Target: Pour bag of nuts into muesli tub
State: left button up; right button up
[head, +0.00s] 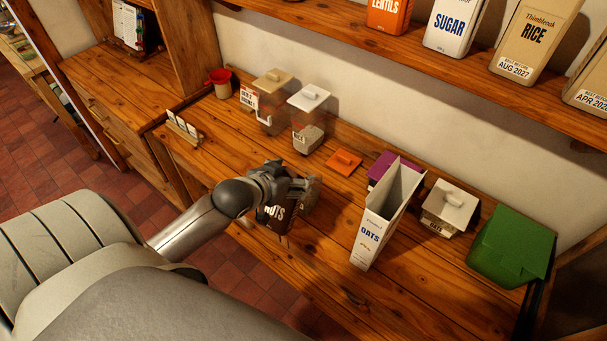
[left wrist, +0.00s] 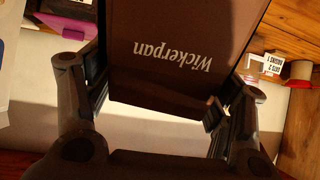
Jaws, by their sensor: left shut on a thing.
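My left gripper (head: 292,190) is shut on a dark brown bag of nuts (head: 273,217) above the wooden counter. The left wrist view shows the bag (left wrist: 180,50) between both fingers, its "Wickerpan" print upside down. Its opening does not show clearly. No tub is readably marked muesli. A tan-lidded clear tub (head: 271,86) stands at the back left, a small lettered card (head: 249,97) beside it. A white-lidded tub (head: 308,115) with pale contents stands to its right. Both are behind and apart from the bag. My right gripper is out of view.
An orange lid (head: 344,161) lies on the counter. An open oats carton (head: 376,228) stands right of the bag, partly hiding a purple item (head: 380,164). A white-lidded oats tub (head: 447,207) and green bin (head: 510,247) stand farther right. A shelf (head: 440,72) overhangs behind.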

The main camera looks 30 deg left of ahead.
pick_arm(q)
jog(key=shift+w+f+g, duration=0.3)
jog(key=shift+f+g, duration=0.1)
jog(key=shift+w+f+g, duration=0.45)
jog(key=shift+g, duration=0.25)
jog(key=shift+r, duration=0.1)
jog(key=shift+g, duration=0.3)
jog(key=shift+w+f+g, duration=0.15)
jog(key=shift+f+g, duration=0.2)
jog(key=shift+g, duration=0.05)
